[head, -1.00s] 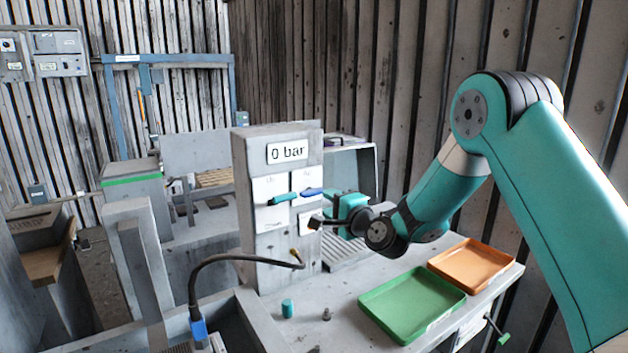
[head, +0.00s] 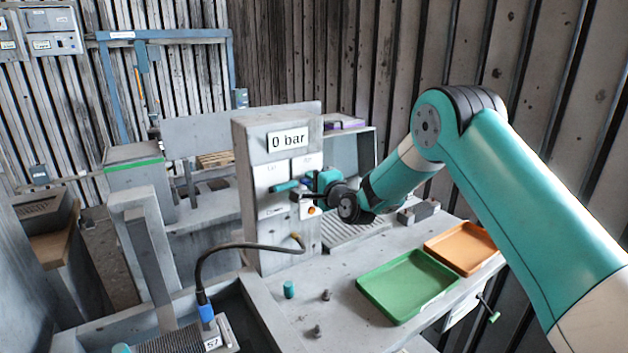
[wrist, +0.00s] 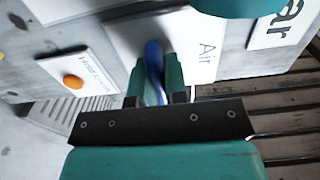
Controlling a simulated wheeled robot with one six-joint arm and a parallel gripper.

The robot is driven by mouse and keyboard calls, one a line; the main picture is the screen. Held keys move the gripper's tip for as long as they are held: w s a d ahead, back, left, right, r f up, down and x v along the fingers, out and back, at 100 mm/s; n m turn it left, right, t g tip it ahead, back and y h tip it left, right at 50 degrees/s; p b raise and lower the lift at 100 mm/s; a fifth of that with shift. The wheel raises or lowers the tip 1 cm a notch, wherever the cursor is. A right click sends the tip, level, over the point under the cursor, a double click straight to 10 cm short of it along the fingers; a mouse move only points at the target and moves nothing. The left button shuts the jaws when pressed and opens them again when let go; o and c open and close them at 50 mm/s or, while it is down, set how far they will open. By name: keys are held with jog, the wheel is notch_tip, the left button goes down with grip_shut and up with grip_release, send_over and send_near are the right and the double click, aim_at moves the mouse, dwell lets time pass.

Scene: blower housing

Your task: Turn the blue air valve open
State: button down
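The blue air valve handle (wrist: 154,66) shows in the wrist view, in front of a white plate marked "Air" (wrist: 205,50). My gripper (wrist: 156,82) has one teal finger on each side of the handle, with little or no gap, and looks shut on it. In the head view my gripper (head: 308,187) is at the front of the grey valve column (head: 262,140) and mostly hides the blue handle. The display (head: 288,140) on the column reads "0 bar".
A teal handle (head: 286,187) sits just left of my gripper. An orange button (head: 311,210) is below it. Green (head: 410,285) and orange (head: 465,247) trays lie on the bench, with small pegs (head: 289,289) nearby.

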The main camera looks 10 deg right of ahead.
jog(key=shift+f+n+b, duration=0.15)
jog(key=shift+n+b, duration=0.15)
jog(key=shift+b, duration=0.35)
jog(key=shift+f+n+b, duration=0.15)
jog(key=shift+n+b, duration=0.35)
jog(key=shift+b, duration=0.55)
jog(key=n+b, duration=0.2)
jog(key=b, duration=0.2)
jog(key=shift+f+n, duration=0.1)
jog(key=shift+n, duration=0.2)
jog(key=n+b, duration=0.3)
jog(key=b, duration=0.2)
jog(key=shift+n+b, duration=0.3)
jog(key=shift+b, duration=0.1)
jog(key=n+b, duration=0.3)
jog(key=b, duration=0.2)
jog(key=shift+n, duration=0.3)
jog(key=n+b, duration=0.4)
jog(key=b, duration=0.1)
jog(key=shift+r+n+b, duration=0.25)
jog(key=shift+n+b, duration=0.85)
jog(key=shift+n, duration=0.1)
